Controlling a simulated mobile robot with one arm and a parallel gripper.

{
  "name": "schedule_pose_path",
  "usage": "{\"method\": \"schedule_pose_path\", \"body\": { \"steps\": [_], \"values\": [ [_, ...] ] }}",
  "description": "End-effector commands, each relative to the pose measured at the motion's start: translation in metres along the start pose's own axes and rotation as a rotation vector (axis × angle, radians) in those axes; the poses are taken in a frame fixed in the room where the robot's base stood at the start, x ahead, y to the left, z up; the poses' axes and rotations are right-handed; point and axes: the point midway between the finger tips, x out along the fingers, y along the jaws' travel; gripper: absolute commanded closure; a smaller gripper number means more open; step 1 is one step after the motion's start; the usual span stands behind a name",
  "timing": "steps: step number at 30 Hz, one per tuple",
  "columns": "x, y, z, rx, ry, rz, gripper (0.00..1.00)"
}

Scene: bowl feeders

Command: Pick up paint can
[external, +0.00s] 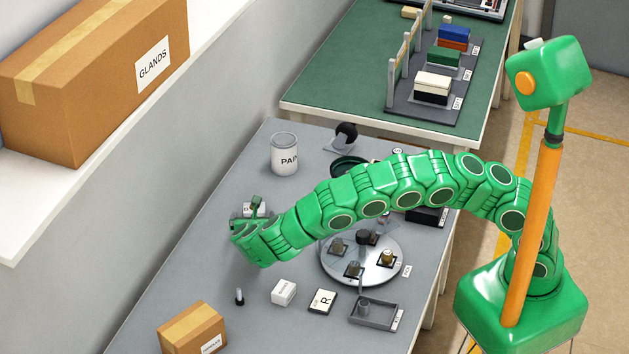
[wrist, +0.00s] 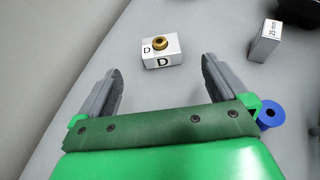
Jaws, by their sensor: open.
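The paint can (external: 285,155), a white cylinder with a grey rim and dark lettering starting "PAI", stands upright at the back of the grey table in the external view. I do not see it in the wrist view. My gripper (external: 243,228) is above the left part of the table, nearer the camera than the can and to its left, apart from it. In the wrist view my gripper (wrist: 161,68) has its two grey fingers spread wide with nothing held between them. A white block marked D (wrist: 161,52), with a brass ring on top, lies beyond the fingertips.
A round grey turntable (external: 335,272) with small fixtures lies under my arm. A small carton (external: 192,328), white box (external: 284,292), R tile (external: 322,301) and grey tray (external: 373,313) stand nearer. A 25 mm box (wrist: 265,42) and blue ring (wrist: 270,115) lie right of the fingers.

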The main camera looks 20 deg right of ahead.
Motion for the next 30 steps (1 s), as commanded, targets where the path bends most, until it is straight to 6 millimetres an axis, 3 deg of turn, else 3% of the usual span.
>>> {"method": "schedule_pose_path", "body": {
  "steps": [7, 15, 28, 30],
  "values": [
    [-0.005, 0.000, 0.012, 0.003, -0.001, 0.001, 0.00],
    [-0.028, 0.001, 0.067, 0.004, -0.001, 0.003, 0.00],
    [-0.056, 0.001, 0.136, 0.003, -0.001, 0.002, 0.00],
    [-0.045, 0.001, 0.138, 0.032, 0.007, 0.012, 0.00]
  ]
}}
